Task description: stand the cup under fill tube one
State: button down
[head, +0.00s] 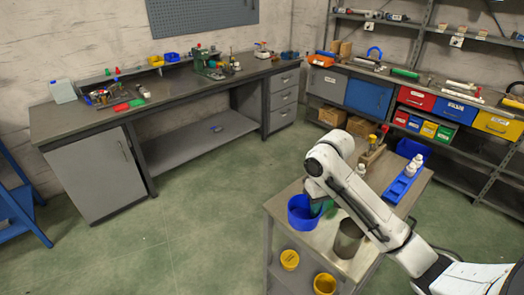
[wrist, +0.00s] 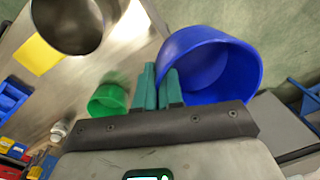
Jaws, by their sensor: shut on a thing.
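I cannot tell whether the cup rests on the cart or is slightly raised. In the head view my arm hides part of the fingers and cup. A fill tube cannot be made out in either view.
A steel pot (head: 348,238) stands on the cart top (head: 322,248), near my arm. A small green cup (wrist: 108,100) sits left of my fingers. A blue tray (head: 404,184) with white bottles is farther right. Yellow tubs (head: 289,260) sit on the lower shelf. Floor to the left is clear.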

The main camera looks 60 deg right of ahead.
jog(key=w+a+f+n+b, duration=0.2)
jog(key=w+a+f, duration=0.2)
jog(key=w+a, duration=0.45)
jog(key=w+a+f+n+b, duration=0.1)
jog(key=w+a+f+n, duration=0.1)
jog(key=a+f, duration=0.5)
jog(key=w+a+f+n+b, duration=0.2)
jog(key=a+f, duration=0.5)
jog(key=a, duration=1.1)
jog(key=shift+w+a+n, duration=0.2)
jog(key=shift+w+n, duration=0.4)
jog(key=shift+r, duration=0.1)
